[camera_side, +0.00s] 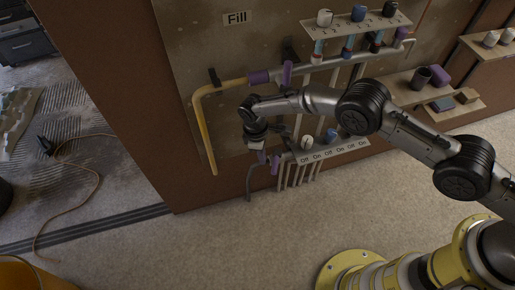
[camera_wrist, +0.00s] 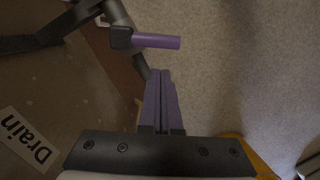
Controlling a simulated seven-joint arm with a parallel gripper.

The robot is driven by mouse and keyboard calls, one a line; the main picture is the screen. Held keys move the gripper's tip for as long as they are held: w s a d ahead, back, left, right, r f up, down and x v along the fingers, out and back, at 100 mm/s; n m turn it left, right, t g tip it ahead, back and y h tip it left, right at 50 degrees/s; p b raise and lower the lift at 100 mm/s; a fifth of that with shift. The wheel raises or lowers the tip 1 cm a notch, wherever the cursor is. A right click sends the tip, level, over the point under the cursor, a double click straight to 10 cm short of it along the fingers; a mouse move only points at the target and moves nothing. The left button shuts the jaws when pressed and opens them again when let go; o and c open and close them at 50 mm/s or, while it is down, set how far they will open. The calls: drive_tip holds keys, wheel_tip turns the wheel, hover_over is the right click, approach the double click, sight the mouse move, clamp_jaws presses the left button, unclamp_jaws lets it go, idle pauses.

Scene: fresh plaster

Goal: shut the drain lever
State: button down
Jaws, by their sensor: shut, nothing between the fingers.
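The drain lever is a purple handle (camera_wrist: 158,42) on a black pivot in the wrist view. It sticks out to the right, across the grey pipe (camera_wrist: 118,14). In the side view the lever (camera_side: 275,166) shows as a short purple bar at the left end of the lower pipe. My gripper (camera_wrist: 160,73) is shut and empty, its purple fingers together and pointing at the lever. A gap shows between the fingertips and the handle in the wrist view. In the side view my gripper (camera_side: 261,157) is just left of the lever. The "Drain" label (camera_wrist: 25,138) is at lower left in the wrist view.
A second purple lever (camera_side: 287,74) is on the upper pipe, below the "Fill" label (camera_side: 237,18). A yellow pipe (camera_side: 203,130) runs down at the left. A row of On/Off labels (camera_side: 333,152) lies right of my gripper. Floor (camera_side: 210,240) below is clear.

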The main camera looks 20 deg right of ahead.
sight(276, 167)
drive_tip(key=shift+s+d+f, duration=0.55)
drive_tip(key=shift+d+f, duration=0.15)
drive_tip(key=shift+d, duration=0.2)
drive_tip(key=shift+s+d+n, duration=0.25)
drive_tip(key=shift+n, duration=0.35)
drive_tip(key=shift+s+d+n, duration=0.2)
drive_tip(key=shift+n, duration=0.4)
drive_tip(key=shift+s+d+n, duration=0.15)
drive_tip(key=shift+d+n, duration=0.05)
drive_tip(key=shift+n, duration=0.2)
drive_tip(key=shift+s+d+n, duration=0.1)
drive_tip(key=shift+d+n, duration=0.1)
drive_tip(key=shift+n, duration=0.2)
drive_tip(key=shift+s+d+f+n+t, duration=0.15)
drive_tip(key=shift+d+n, duration=0.1)
drive_tip(key=shift+n, duration=0.3)
drive_tip(key=shift+s+d+r+n+t, duration=0.15)
drive_tip(key=shift+d+n, duration=0.1)
drive_tip(key=shift+n, duration=0.3)
idle(2.0)
drive_tip(key=shift+w+f, duration=0.1)
